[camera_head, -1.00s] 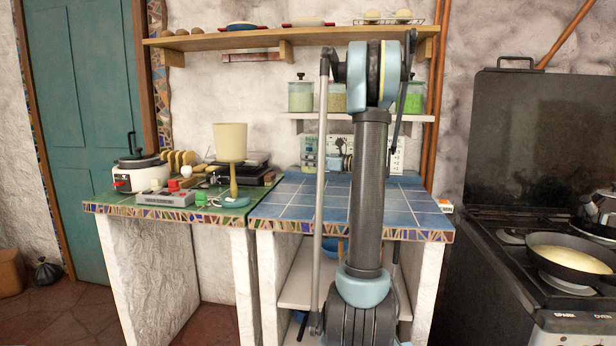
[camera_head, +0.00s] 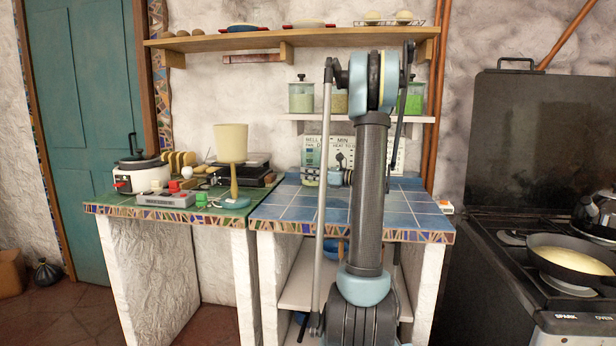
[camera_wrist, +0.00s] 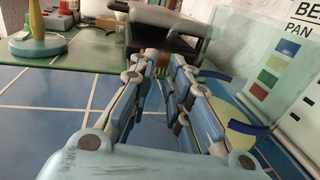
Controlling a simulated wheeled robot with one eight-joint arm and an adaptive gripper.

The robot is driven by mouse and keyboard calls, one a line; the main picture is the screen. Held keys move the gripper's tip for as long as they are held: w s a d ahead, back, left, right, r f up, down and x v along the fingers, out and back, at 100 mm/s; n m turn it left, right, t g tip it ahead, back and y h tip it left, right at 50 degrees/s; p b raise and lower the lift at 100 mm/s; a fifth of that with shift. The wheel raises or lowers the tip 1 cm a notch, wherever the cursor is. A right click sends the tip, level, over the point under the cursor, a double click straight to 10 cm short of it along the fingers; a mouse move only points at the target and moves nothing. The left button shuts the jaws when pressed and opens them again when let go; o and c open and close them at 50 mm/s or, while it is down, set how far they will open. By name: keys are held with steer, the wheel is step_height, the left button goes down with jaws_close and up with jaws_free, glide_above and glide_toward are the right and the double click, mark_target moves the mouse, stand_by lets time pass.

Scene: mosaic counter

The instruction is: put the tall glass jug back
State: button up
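A clear, greenish glass vessel (camera_head: 311,164), likely the tall glass jug, stands upright at the back left of the blue-tiled counter (camera_head: 283,205), before a printed board. My gripper (camera_head: 341,163) is just right of it and low over the tiles, partly hidden by my arm. In the wrist view my gripper (camera_wrist: 162,62) points across the blue tiles with its two fingers apart and nothing clearly held. A see-through glass surface (camera_wrist: 228,62) rises right of the fingers. I cannot tell whether it touches them.
The printed board (camera_wrist: 290,55) stands against the wall. Lidded jars (camera_head: 301,97) stand on a small shelf (camera_head: 290,117) above. A lamp (camera_head: 231,145), a rice cooker (camera_head: 138,174) and a dark appliance (camera_wrist: 165,30) are on the green counter. The front blue tiles are clear.

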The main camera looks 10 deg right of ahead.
steer(key=shift+r, duration=0.1)
stand_by(0.3)
steer(key=v, duration=1.1)
steer(key=shift+s+d, duration=0.3)
steer(key=shift+d, duration=0.1)
